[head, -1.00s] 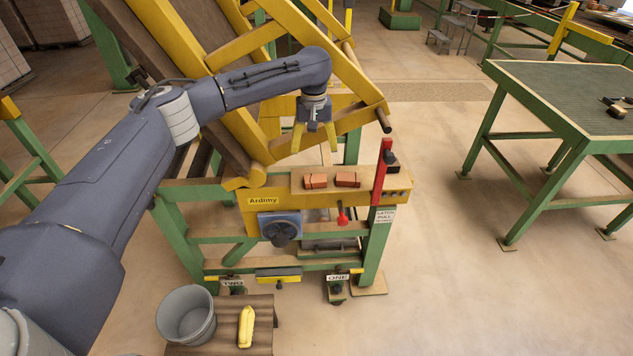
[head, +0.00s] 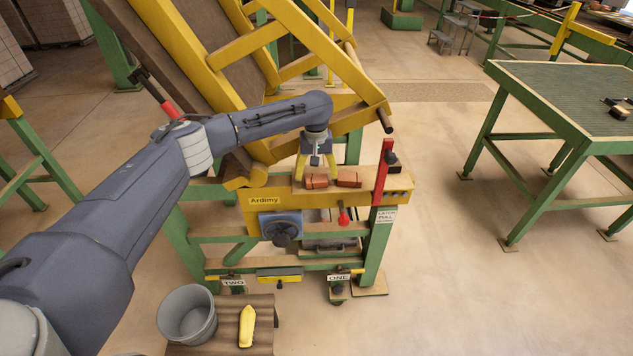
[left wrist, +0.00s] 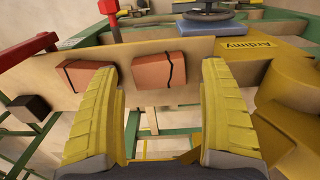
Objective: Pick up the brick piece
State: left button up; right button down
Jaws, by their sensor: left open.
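Two red-orange brick pieces lie side by side on the tan top of the yellow machine ledge. In the head view the left brick piece (head: 316,181) is just under my left gripper (head: 316,172), and the right brick piece (head: 349,179) is beside it. In the left wrist view a brick piece with a dark line (left wrist: 158,80) shows ahead of the fingers, and the other brick piece (left wrist: 86,80) is to its left, partly behind a finger. My left gripper's yellow fingers are spread apart with nothing between them. My right gripper is in neither view.
A red upright lever (head: 380,172) stands at the ledge's right end. A yellow frame (head: 345,70) slopes up behind the arm. A grey bucket (head: 187,315) and a yellow object (head: 246,326) are on a low wooden stand. A green table (head: 560,95) stands at right.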

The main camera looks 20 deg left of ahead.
aim_at(317, 181)
pick_arm(q)
jog(key=shift+d+f, duration=0.15)
jog(key=shift+f, duration=1.85)
jog(key=c, duration=1.1)
